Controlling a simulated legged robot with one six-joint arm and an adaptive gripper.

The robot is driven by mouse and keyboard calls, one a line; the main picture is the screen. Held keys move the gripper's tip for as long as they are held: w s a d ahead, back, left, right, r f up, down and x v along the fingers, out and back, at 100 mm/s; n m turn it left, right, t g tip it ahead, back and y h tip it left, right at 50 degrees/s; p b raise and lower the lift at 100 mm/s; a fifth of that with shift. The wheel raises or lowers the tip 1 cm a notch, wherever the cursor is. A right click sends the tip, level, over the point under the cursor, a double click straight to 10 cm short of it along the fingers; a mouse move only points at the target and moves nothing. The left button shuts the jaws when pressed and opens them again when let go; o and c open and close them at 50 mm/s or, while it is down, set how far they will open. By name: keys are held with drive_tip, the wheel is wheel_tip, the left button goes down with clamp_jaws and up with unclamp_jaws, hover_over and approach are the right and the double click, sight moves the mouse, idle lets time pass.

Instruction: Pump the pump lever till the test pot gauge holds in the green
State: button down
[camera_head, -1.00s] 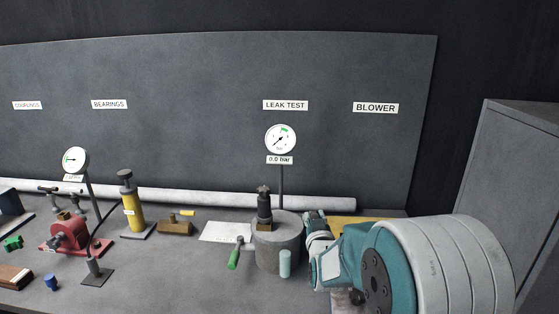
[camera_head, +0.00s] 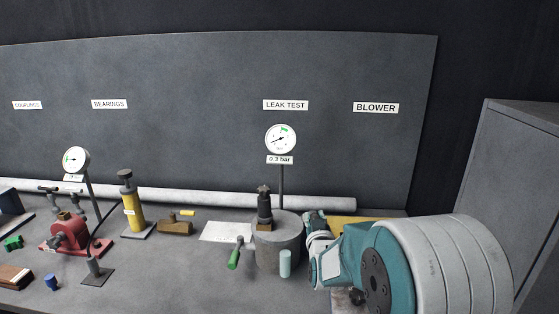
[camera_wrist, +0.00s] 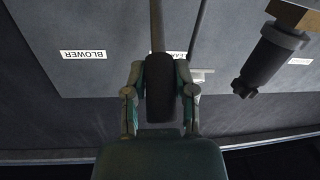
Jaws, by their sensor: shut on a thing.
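The test pot (camera_head: 278,248) is a grey cylinder on the bench below the LEAK TEST sign. Its gauge (camera_head: 280,139) stands on a post behind it. My gripper (camera_head: 315,228) is just right of the pot. In the wrist view my gripper (camera_wrist: 160,92) is shut around the dark grip of the pump lever (camera_wrist: 160,75), whose thin rod runs up out of the picture. The lever is hidden in the head view.
A green-handled lever (camera_head: 234,256) sticks out left of the pot, and a pale cyan cylinder (camera_head: 285,263) is at its front. A black fitting (camera_head: 264,208) stands on top. A yellow pump (camera_head: 132,209) and red device (camera_head: 69,234) stand further left. A grey cabinet (camera_head: 510,210) is at right.

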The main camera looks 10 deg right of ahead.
drive_tip(key=shift+w+r, duration=0.2)
drive_tip(key=shift+r, duration=0.15)
idle(0.3)
